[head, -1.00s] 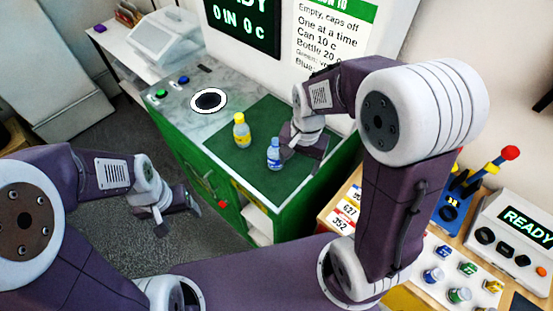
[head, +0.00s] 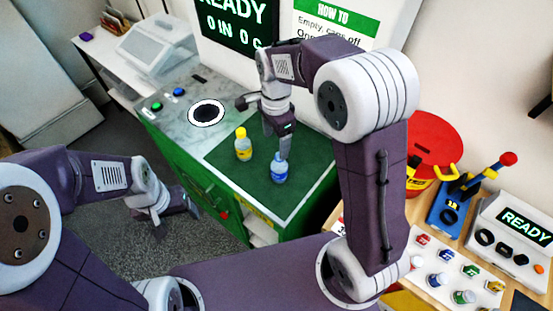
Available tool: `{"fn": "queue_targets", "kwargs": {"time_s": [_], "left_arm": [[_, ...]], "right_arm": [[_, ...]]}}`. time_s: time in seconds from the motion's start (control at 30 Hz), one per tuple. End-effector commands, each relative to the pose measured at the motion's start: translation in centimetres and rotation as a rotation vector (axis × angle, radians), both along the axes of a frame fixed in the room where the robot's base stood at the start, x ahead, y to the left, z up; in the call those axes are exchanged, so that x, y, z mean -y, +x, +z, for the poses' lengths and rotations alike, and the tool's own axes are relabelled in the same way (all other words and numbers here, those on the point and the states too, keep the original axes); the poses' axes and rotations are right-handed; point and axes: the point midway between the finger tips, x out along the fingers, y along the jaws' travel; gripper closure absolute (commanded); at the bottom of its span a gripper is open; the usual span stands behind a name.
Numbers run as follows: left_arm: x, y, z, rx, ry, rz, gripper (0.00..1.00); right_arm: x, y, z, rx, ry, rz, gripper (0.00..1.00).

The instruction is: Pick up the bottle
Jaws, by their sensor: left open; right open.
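Two bottles stand upright on the green mat (head: 305,178) on top of the green station. My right gripper (head: 264,122) is open and empty, just behind the blue bottle. One finger reaches down close to the blue bottle's top; I cannot tell if they touch. The other finger points left, behind the yellow bottle. My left gripper (head: 172,212) is open and empty over the floor, left of the station.
A round white-rimmed hole (head: 207,113) is in the grey worktop, with green and blue buttons (head: 179,92) behind it to the left. A red bin (head: 433,140) and a blue lever base (head: 453,205) stand at the right. A white shelf table (head: 105,42) is at the back left.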

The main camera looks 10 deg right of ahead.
Motion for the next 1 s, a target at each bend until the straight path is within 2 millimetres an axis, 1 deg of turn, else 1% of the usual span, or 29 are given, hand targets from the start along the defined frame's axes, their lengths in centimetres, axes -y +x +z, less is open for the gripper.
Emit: {"fn": "queue_targets", "kwargs": {"time_s": [0.1, 0.2, 0.37, 0.43, 0.53, 0.63, 0.73, 0.9, 0.93, 0.97, 1.0], "left_arm": [[0.0, -0.1, 0.5, -0.001, 0.0, 0.0, 0.28], [0.0, -0.1, 0.7, -0.001, 0.0, 0.0, 0.28], [0.0, 0.0, 0.8, -0.001, 0.0, 0.0, 0.28], [0.0, 0.0, 1.2, -0.001, 0.0, 0.0, 0.28], [0.0, 0.0, 2.0, 0.0, 0.0, 0.0, 0.28], [0.0, 0.0, 2.0, 0.0, 0.0, 0.0, 0.28], [0.0, 0.0, 2.1, 0.0, 0.0, 0.0, 0.28], [0.0, 0.0, 2.0, -0.001, 0.0, 0.0, 0.28], [0.0, 0.0, 2.0, -0.001, 0.0, 0.0, 0.28], [0.0, 0.0, 2.0, -0.001, 0.0, 0.0, 0.28], [0.0, 0.0, 2.0, -0.001, 0.0, 0.0, 0.28]], "right_arm": [[0.1, -0.2, -1.8, -0.006, -0.001, 0.0, 0.27], [0.1, -0.2, -3.1, -0.004, 0.0, 0.001, 0.27], [0.2, -0.2, -3.7, -0.003, -0.001, 0.001, 0.27], [0.4, -0.3, -4.5, -0.006, -0.001, 0.0, 0.27], [0.8, -0.6, -6.3, -0.009, -0.002, -0.001, 0.27], [0.8, -0.5, -8.0, -0.005, 0.0, 0.001, 0.27], [0.8, -0.5, -8.7, -0.003, 0.0, 0.001, 0.27], [0.8, -0.5, -8.8, -0.001, 0.0, 0.001, 0.27], [0.8, -0.5, -8.8, -0.001, 0.0, 0.001, 0.3], [0.8, -0.5, -8.8, -0.001, 0.0, 0.001, 0.38], [0.8, -0.5, -8.8, -0.001, 0.0, 0.001, 0.49]]}}
